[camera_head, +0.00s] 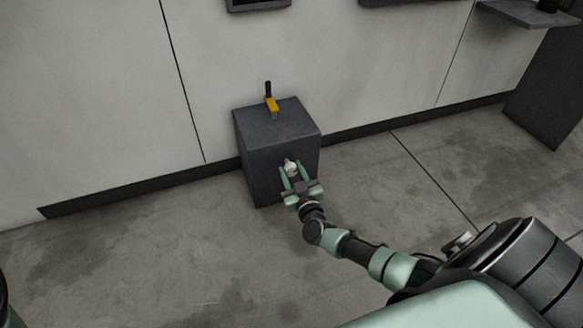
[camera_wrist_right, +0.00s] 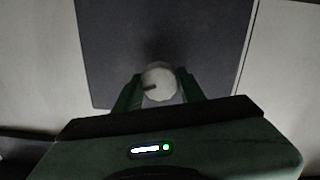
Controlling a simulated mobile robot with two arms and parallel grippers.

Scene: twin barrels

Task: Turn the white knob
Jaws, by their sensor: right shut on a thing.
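The white knob (camera_head: 291,166) sits on the front face of a dark grey box (camera_head: 257,165) that stands on the floor. In the right wrist view the knob (camera_wrist_right: 159,82) is round, with a dark mark on its left side. My right gripper (camera_head: 293,176) reaches the box from the front, with one green finger on each side of the knob. In the right wrist view the gripper (camera_wrist_right: 160,90) is shut on the knob. The left gripper is not in view.
A yellow and black handle (camera_head: 271,101) stands on top of the box. A pale panelled wall (camera_head: 90,100) is behind the box. A grey shelf (camera_head: 520,14) is at the upper right. The concrete floor (camera_head: 170,260) around the box is clear.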

